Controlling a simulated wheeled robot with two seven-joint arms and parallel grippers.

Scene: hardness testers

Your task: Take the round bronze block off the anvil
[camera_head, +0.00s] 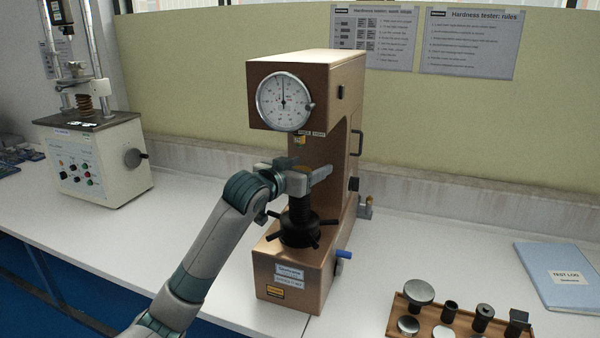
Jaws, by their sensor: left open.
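The bronze-brown hardness tester (350,120) stands on the bench with its round dial on its front. A small patch of bronze (303,169), which looks like the round block, shows at the top of the anvil screw, below the tester's head. My left gripper (318,175) is at the anvil height, with its open fingers reaching in beside the block. The fingers and wrist hide most of the block and the anvil top, so I cannot tell whether they touch it. The black handwheel (300,228) is below the gripper. My right gripper is out of view.
A wooden tray (392,326) with several metal anvils and blocks stands at the front right. A blue test log (560,278) lies behind it on the right. A white testing machine (95,165) stands at the left. The bench is clear between tester and log.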

